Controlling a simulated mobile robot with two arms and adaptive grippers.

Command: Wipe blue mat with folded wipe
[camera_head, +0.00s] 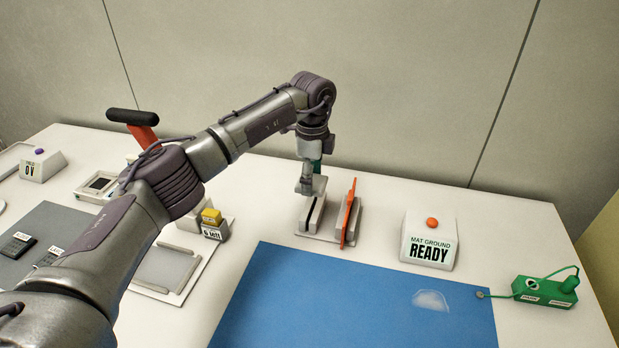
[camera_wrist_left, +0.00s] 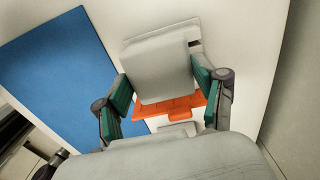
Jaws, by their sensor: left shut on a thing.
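The blue mat (camera_head: 330,300) lies flat at the front of the table, with a pale whitish smudge (camera_head: 431,300) on its right part. It also shows in the left wrist view (camera_wrist_left: 60,70). My left gripper (camera_head: 313,168) is above the grey slotted holder (camera_head: 307,215), beyond the mat's far edge. It is shut on a grey folded wipe (camera_head: 305,184). In the left wrist view the wipe (camera_wrist_left: 160,68) sits between the green-padded fingers of the gripper (camera_wrist_left: 160,88). Whether the wipe's lower end touches the holder cannot be told. My right gripper is not in view.
An orange upright plate (camera_head: 350,214) stands right beside the holder. A white "MAT GROUND READY" box (camera_head: 430,240) stands behind the mat. A green block (camera_head: 546,291) with a cord is right of the mat. A yellow-topped block (camera_head: 212,218) and grey tray lie left.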

